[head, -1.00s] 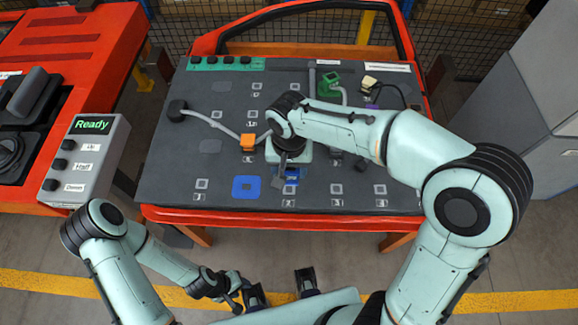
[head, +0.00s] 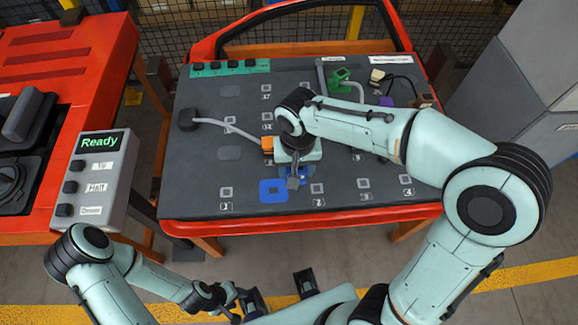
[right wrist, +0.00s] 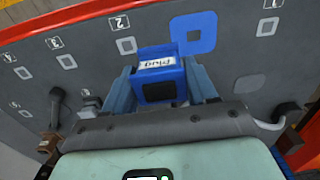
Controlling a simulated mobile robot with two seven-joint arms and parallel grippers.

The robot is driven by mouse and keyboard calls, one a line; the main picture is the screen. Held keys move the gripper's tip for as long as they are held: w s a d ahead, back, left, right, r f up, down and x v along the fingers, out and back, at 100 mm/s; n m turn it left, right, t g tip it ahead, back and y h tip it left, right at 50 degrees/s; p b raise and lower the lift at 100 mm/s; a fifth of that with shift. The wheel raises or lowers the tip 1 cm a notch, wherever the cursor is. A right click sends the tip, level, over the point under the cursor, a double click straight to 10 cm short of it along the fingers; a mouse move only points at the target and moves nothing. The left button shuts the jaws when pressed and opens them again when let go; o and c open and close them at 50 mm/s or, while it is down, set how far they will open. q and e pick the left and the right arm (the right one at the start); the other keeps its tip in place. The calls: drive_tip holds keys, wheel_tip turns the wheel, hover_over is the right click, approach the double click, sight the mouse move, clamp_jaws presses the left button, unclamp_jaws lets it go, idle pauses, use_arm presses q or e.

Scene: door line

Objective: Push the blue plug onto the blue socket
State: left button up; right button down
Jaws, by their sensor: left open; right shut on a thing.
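The blue plug (right wrist: 160,85), with a white label, is between the fingers of my right gripper (right wrist: 160,88) in the right wrist view. In the head view the plug is mostly hidden under my right gripper (head: 292,178). Plug and socket appear apart. My left gripper (head: 280,293) is open and empty, in front of the panel's front edge.
An orange connector (head: 267,144) on a grey cable is partly hidden beside my right gripper. A green connector (head: 338,76) and a purple one (head: 386,101) lie at the back right. A grey button box (head: 104,180) reading "Ready" stands at the left.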

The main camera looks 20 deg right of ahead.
drive_tip(key=shift+w+a, duration=0.15)
drive_tip(key=shift+a, duration=0.35)
drive_tip(key=a+f+b, duration=0.1)
drive_tip(key=a+f, duration=0.1)
drive_tip(key=w+a+f+b, duration=0.1)
drive_tip(key=a+f, duration=0.1)
drive_tip(key=shift+w+a+f, duration=0.1)
drive_tip(key=shift+a+f, duration=0.05)
drive_tip(key=shift+a, duration=0.1)
drive_tip(key=shift+w+f+b, duration=0.1)
drive_tip(key=shift+f+b, duration=0.55)
drive_tip(key=shift+f, duration=0.15)
drive_tip(key=shift+f, duration=0.3)
idle(0.3)
drive_tip(key=shift+f+b, duration=0.55)
drive_tip(key=shift+f, duration=0.1)
idle(0.3)
